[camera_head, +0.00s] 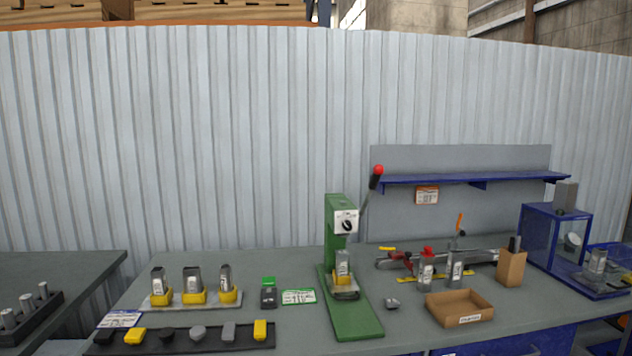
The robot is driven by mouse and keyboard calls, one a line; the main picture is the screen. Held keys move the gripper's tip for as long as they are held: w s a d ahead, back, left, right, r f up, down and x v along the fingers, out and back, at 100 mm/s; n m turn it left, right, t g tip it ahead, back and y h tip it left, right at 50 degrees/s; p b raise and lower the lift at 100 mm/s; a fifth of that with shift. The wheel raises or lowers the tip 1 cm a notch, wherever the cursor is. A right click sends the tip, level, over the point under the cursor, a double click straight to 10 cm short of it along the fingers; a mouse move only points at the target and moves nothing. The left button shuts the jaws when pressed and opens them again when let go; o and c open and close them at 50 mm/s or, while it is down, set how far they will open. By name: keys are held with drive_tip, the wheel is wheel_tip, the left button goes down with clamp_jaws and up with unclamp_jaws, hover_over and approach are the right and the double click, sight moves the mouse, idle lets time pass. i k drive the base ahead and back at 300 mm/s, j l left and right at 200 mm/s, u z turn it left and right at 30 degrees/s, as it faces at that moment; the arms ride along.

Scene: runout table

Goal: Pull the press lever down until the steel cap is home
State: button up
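The green press (334,228) stands upright near the middle of the table on a long green base. Its press lever (367,192) slants up to the right and ends in a black grip with a red knob (379,170). A grey metal part (342,262) sits under the press head in a yellow and dark holder (345,288). I cannot tell whether a steel cap is on it. A small grey piece (392,303) lies on the table right of the press base. My gripper is not in view.
Left are a tray of parts in yellow holders (193,298) and a dark strip of caps (180,338). Right are a cardboard tray (460,308), bottle-like parts (427,271), a brown box (511,268) and a blue enclosure (553,240). A blue shelf (480,180) hangs behind the lever.

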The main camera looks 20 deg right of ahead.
sight(378, 169)
drive_tip(key=i+l, duration=1.1)
drive_tip(key=l+u, duration=0.05)
